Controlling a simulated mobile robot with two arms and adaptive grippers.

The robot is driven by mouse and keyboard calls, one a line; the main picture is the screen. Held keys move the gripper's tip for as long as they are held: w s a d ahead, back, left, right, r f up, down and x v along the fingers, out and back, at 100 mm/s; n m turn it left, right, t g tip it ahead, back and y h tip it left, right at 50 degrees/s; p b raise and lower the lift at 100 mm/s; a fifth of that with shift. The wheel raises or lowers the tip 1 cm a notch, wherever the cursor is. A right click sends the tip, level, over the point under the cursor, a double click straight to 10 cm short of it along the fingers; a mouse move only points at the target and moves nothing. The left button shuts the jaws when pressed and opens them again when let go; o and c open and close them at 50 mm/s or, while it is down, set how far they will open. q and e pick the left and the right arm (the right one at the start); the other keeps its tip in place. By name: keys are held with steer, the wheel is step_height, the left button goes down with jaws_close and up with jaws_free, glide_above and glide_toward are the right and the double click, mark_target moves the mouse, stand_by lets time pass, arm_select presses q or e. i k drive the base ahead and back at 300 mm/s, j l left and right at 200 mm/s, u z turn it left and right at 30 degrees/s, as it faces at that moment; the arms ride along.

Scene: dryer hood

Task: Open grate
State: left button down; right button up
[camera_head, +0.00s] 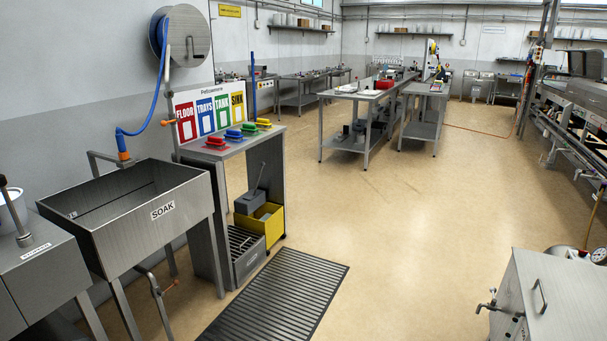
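A dark slatted grate (275,302) lies flat on the floor at the bottom centre, in front of the small steel stand. Neither of my grippers shows in the head view.
A steel sink marked SOAK (160,225) stands to the left of the grate. A steel stand (237,150) with coloured brushes holds a yellow bucket (272,226) below. A metal cabinet (560,295) stands at the lower right. Open floor (420,230) lies between.

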mark_target(239, 257)
steer(key=i, duration=2.25)
